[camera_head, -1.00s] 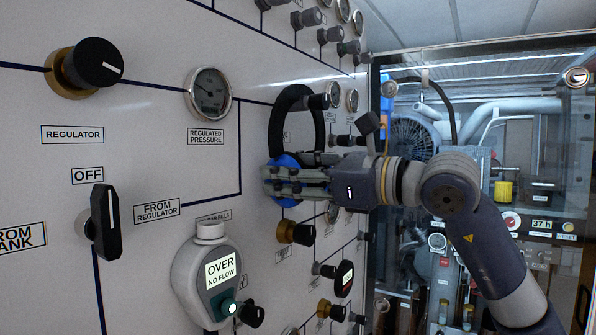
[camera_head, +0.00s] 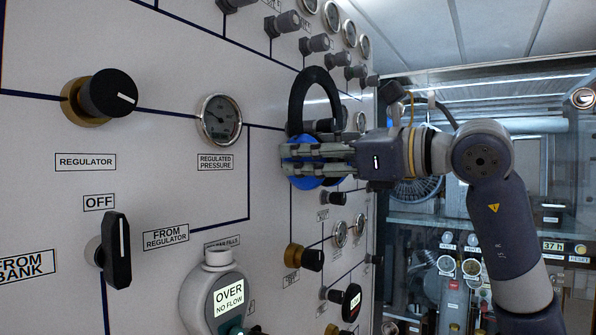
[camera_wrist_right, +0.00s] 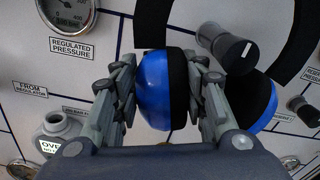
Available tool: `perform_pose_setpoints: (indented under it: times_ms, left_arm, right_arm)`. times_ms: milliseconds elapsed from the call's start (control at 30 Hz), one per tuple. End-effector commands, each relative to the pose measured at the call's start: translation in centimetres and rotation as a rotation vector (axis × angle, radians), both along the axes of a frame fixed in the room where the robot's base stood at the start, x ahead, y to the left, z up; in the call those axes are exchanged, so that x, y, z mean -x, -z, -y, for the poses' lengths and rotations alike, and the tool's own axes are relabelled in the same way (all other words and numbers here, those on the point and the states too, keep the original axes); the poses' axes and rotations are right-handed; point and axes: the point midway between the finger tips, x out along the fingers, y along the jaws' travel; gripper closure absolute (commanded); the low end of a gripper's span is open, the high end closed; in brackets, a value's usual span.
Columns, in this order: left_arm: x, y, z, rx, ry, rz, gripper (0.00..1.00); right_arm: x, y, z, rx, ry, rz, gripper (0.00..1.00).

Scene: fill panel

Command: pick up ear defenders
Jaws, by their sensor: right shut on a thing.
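The ear defenders (camera_head: 313,92) have a black headband loop and blue cups, and are in front of the white panel. My right gripper (camera_head: 290,158) is shut on one blue cup; the headband stands up above the fingers. In the right wrist view the held blue cup (camera_wrist_right: 165,90) sits between the two fingers of the right gripper (camera_wrist_right: 165,100). The other blue cup (camera_wrist_right: 268,105) shows at the right there, beside a black knob. In the head view the fingers hide much of the cups. My left gripper is not in view.
The white panel (camera_head: 180,60) carries the regulator knob (camera_head: 108,94), the regulated pressure gauge (camera_head: 219,121), an OFF switch (camera_head: 117,250) and a grey device with an OVER screen (camera_head: 228,297). Several small knobs and gauges are close around the ear defenders. A glass-fronted cabinet (camera_head: 480,228) stands behind my arm.

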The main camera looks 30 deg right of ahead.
Motion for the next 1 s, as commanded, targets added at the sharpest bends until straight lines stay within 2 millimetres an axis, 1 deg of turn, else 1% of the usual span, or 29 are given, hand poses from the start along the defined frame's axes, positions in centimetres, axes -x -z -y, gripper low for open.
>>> perform_pose_setpoints:
  times_ms: [33, 233, 400, 500, 600, 700, 800, 1000]
  left_arm:
    - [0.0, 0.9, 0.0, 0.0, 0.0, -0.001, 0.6]
    - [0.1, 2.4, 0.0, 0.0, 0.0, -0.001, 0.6]
    - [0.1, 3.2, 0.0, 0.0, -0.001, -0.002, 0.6]
    - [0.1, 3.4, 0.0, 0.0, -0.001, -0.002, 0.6]
    - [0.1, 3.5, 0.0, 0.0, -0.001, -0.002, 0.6]
    - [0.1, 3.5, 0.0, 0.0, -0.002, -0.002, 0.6]
    - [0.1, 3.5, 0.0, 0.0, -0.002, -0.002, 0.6]
    - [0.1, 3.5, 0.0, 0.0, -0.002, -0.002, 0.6]
  right_arm:
    - [1.2, 0.4, 0.6, 0.0, 0.004, 0.006, 0.93]
    - [6.1, 0.3, 2.6, -0.001, 0.006, 0.008, 0.93]
    - [10.4, 0.2, 4.4, -0.002, 0.004, 0.007, 0.93]
    - [12.6, 0.1, 5.3, -0.002, 0.004, 0.005, 0.93]
    - [14.2, 0.1, 5.9, -0.002, 0.003, 0.005, 0.93]
    - [15.3, 0.0, 6.4, -0.001, 0.002, 0.004, 0.93]
    - [16.0, 0.1, 6.6, -0.001, 0.0, 0.002, 0.93]
    - [16.3, 0.1, 6.8, 0.0, 0.0, 0.001, 0.93]
